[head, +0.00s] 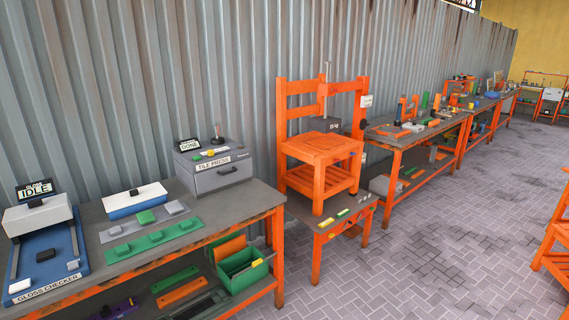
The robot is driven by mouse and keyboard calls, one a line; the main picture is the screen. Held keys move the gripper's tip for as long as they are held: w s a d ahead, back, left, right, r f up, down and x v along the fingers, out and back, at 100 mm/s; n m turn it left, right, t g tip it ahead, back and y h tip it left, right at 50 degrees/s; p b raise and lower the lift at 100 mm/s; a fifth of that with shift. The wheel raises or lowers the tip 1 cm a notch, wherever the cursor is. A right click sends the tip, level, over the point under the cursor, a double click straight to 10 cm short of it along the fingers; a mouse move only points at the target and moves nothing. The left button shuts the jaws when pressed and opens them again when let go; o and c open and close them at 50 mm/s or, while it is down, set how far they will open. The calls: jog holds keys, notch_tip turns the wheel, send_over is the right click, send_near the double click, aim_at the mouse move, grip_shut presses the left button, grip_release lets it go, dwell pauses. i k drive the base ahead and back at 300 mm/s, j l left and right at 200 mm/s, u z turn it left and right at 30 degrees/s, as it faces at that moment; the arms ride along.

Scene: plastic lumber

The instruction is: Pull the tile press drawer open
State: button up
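The tile press (213,166) is a grey box with a "TILE PRESS" label, at the right end of the near workbench in the head view. Its front drawer (225,178) looks closed, with a dark handle (227,171) below the label. My gripper is not in this view.
The grey workbench (257,196) also holds a blue gloss checker (46,250) and green tiles (158,233). An orange stand (322,150) is right of the press. A corrugated wall stands behind. The brick floor (440,230) in front is clear.

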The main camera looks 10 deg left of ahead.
aim_at(205, 181)
jog(key=i+u, duration=0.1)
jog(key=i, duration=0.65)
jog(key=i+l+u, duration=0.15)
jog(key=i, duration=0.6)
jog(key=i+u, duration=0.5)
jog(key=i+l+u, duration=0.2)
jog(key=u, duration=0.25)
jog(key=i+l+u, duration=0.3)
jog(key=u, duration=0.2)
jog(key=i+l+u, duration=0.6)
jog(key=k, duration=0.05)
